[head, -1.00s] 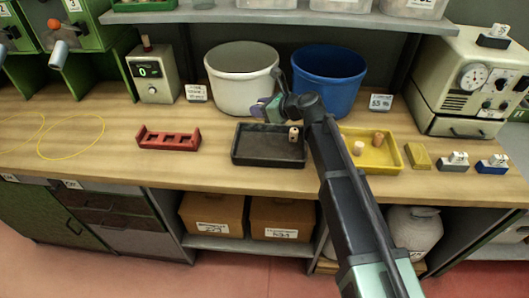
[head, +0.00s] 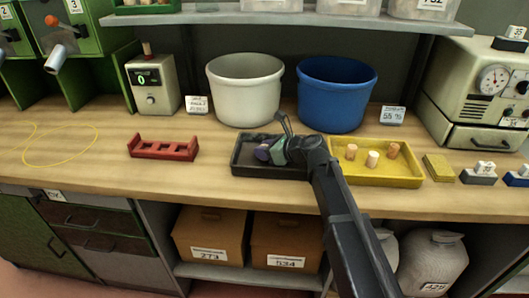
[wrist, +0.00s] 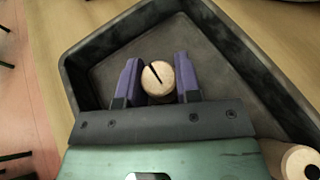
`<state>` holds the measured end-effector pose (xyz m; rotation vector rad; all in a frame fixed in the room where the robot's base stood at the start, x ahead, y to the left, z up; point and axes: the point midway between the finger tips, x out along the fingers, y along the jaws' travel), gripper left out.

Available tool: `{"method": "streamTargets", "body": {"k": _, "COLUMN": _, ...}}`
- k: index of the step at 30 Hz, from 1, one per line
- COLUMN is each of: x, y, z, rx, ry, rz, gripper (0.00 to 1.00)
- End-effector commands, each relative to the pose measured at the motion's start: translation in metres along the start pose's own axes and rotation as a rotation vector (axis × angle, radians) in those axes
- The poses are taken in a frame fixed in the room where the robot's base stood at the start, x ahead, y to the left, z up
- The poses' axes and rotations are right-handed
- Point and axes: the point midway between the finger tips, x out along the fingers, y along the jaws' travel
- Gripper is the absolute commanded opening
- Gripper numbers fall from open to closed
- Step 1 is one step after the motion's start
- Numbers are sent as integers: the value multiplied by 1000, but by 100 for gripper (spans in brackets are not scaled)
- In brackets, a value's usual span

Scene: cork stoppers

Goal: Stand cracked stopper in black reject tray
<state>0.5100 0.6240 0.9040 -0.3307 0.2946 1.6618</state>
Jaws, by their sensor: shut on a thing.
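The cracked stopper (wrist: 158,80) shows in the wrist view as a pale round end with a dark split. My gripper (wrist: 159,82) is shut on it, one purple finger on each side. The gripper is low over the black reject tray (wrist: 230,70), inside its walls. I cannot tell whether the stopper's base touches the tray floor. In the head view my gripper (head: 264,152) is over the black tray (head: 262,171), and the held stopper is hidden. A second stopper (wrist: 301,163), with a dark spot on its end, is at the lower right of the wrist view.
A yellow tray (head: 375,181) with three stoppers stands right of the black tray. A red rack (head: 163,150) stands left, with clear bench between. White (head: 245,95) and blue (head: 337,95) tubs stand behind. A yellow block (head: 438,167) lies right of the yellow tray.

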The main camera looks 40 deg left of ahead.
Motion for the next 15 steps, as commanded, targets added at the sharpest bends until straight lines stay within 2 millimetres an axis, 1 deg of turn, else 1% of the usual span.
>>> {"method": "streamTargets", "body": {"k": 2, "x": 2, "y": 0, "z": -4, "rx": 0, "ry": 0, "rz": 0, "gripper": 10}}
{"method": "streamTargets", "body": {"k": 3, "x": 1, "y": 0, "z": -3, "rx": 0, "ry": 0, "rz": 0, "gripper": 36}}
{"method": "streamTargets", "body": {"k": 7, "x": 1, "y": 0, "z": -2, "rx": 0, "ry": 0, "rz": 0, "gripper": 56}}
{"method": "streamTargets", "body": {"k": 15, "x": 0, "y": 0, "z": -1, "rx": 0, "ry": 0, "rz": 0, "gripper": 57}}
